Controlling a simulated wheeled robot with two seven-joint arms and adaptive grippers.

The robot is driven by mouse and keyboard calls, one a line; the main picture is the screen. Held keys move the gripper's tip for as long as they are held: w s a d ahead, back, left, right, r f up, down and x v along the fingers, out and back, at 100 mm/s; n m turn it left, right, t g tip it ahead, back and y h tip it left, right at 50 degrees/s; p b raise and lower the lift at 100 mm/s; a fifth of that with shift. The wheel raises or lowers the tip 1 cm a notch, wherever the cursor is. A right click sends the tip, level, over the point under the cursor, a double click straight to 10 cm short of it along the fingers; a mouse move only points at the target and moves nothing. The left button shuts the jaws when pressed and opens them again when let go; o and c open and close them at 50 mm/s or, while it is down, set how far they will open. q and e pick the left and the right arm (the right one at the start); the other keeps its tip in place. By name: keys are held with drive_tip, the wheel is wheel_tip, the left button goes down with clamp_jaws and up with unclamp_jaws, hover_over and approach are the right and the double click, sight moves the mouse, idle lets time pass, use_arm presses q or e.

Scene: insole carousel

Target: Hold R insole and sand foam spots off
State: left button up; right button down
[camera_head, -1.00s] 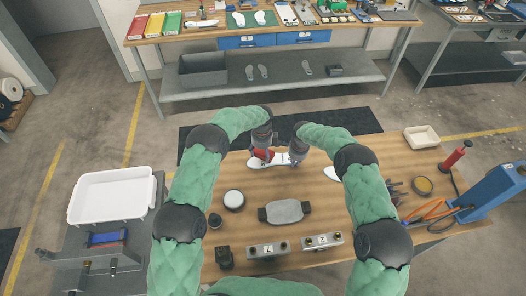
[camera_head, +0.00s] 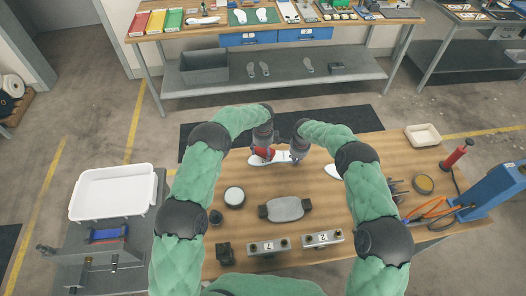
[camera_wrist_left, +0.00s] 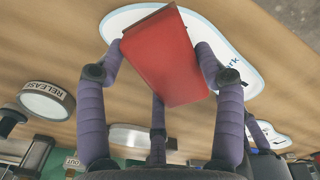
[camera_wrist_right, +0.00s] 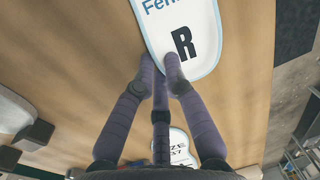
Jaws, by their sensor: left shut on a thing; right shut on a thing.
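The white R insole (camera_wrist_right: 203,45) lies on the wooden bench near its far edge; a large "R" shows in the right wrist view. In the head view it shows as a white strip (camera_head: 257,161) under my grippers. My right gripper (camera_wrist_right: 160,68) is shut on the insole's end. My left gripper (camera_wrist_left: 157,62) is shut on a red block (camera_wrist_left: 168,62), its fingers on either side. The block is over the insole's other part and covers some of it; whether they touch is unclear. I see no foam spots.
A second white insole (camera_head: 331,179) lies to the right, partly behind my right arm. A round release tin (camera_head: 234,197), a grey pad (camera_head: 285,209) and two numbered metal blocks (camera_head: 268,247) stand nearer. A white tray (camera_head: 110,178) is at left, a blue machine (camera_head: 495,192) at right.

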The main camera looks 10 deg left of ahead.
use_arm(q)
drive_tip(key=shift+f, duration=0.15)
drive_tip(key=shift+w+d+f, duration=0.1)
drive_tip(key=shift+w+d, duration=0.3)
drive_tip(key=shift+w, duration=0.3)
drive_tip(key=shift+w+d+f, duration=0.1)
drive_tip(key=shift+w+d, duration=0.25)
drive_tip(key=shift+w, duration=0.3)
drive_tip(key=shift+w+d+r, duration=0.25)
drive_tip(key=shift+w+d, duration=0.05)
drive_tip(key=shift+w, duration=0.35)
drive_tip(key=shift+s+a+r, duration=0.15)
drive_tip(key=shift+s, duration=0.2)
drive_tip(key=shift+s+a+r, duration=0.1)
drive_tip(key=shift+s, duration=0.25)
drive_tip(key=shift+s+a+r, duration=0.1)
drive_tip(key=shift+s+a, duration=0.35)
drive_tip(key=shift+s, duration=0.2)
drive_tip(key=shift+s+a, duration=0.4)
drive_tip(key=shift+s, duration=0.25)
drive_tip(key=shift+w, duration=0.1)
drive_tip(key=shift+w+d+r, duration=0.1)
drive_tip(key=shift+w+d, duration=0.3)
drive_tip(key=shift+w, duration=0.4)
drive_tip(key=shift+w+d, duration=0.4)
drive_tip(key=shift+w, duration=0.35)
drive_tip(key=shift+w+d+r, duration=0.15)
drive_tip(key=shift+w+d, duration=0.15)
drive_tip(key=shift+w, duration=0.25)
